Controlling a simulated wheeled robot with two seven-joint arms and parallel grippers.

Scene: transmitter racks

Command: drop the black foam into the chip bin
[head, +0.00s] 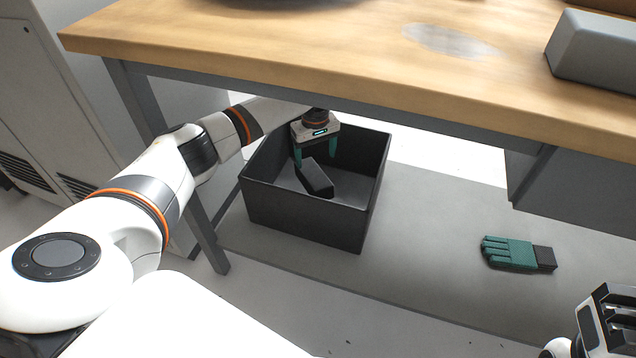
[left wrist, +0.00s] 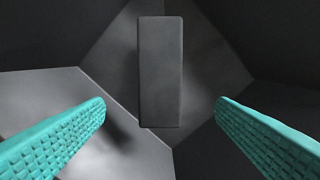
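The black foam (head: 314,178) is a dark rectangular block inside the chip bin (head: 305,215), a dark grey open-topped box on the floor under the bench. It also shows in the left wrist view (left wrist: 160,72), ahead of the fingers and between their lines. My left gripper (head: 315,158) is inside the bin's opening, with its teal fingers (left wrist: 160,125) spread wide and nothing between them. The foam looks tilted; its far contact with the bin is not clear. My right gripper (head: 612,315) shows only in part at the lower right corner, and its fingertips are unclear.
A wooden bench top (head: 350,75) overhangs the bin, with a grey box (head: 595,50) on its right end. A bench leg (head: 205,235) stands left of the bin. A teal and black glove (head: 517,253) lies on the grey floor mat. The mat between bin and glove is clear.

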